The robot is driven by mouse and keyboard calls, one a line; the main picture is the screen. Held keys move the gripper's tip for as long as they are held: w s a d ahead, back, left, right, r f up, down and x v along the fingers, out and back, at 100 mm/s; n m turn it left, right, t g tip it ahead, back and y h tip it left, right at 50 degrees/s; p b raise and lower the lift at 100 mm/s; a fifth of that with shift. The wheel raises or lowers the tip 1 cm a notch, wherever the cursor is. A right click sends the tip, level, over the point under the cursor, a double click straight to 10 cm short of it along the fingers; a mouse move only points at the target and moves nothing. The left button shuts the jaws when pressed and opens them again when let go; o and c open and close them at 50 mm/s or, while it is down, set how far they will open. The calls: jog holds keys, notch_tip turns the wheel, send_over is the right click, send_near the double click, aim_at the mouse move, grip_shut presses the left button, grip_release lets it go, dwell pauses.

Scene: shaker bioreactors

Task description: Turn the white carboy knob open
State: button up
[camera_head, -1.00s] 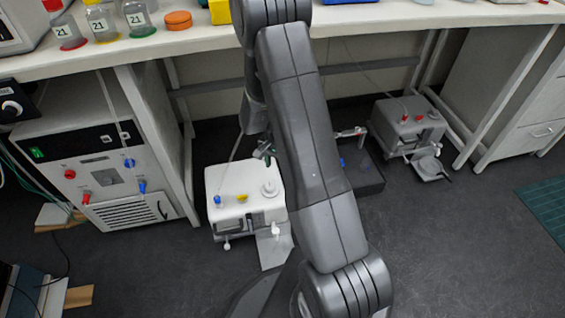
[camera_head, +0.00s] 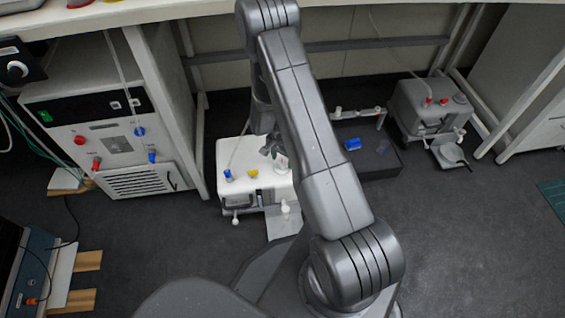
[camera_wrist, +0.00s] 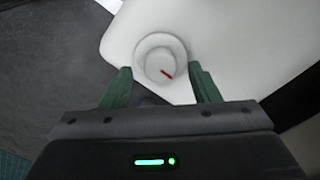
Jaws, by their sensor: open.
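The white carboy (camera_head: 240,180) stands on the floor under the bench in the head view, with a blue cap and a yellow cap on top. My gripper (camera_wrist: 163,78) is open above the carboy's top. Its two green fingers are on either side of the knob's lower part in the wrist view. I cannot tell whether they touch it.
A control unit (camera_head: 112,145) with red and blue fittings stands to the left under the bench. A dark box (camera_head: 375,160) with a blue part lies to the right of the carboy. A grey carboy (camera_head: 430,105) stands further right. The floor in front is mostly clear.

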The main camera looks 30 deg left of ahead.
jog(key=shift+f, duration=0.8)
jog(key=c, duration=1)
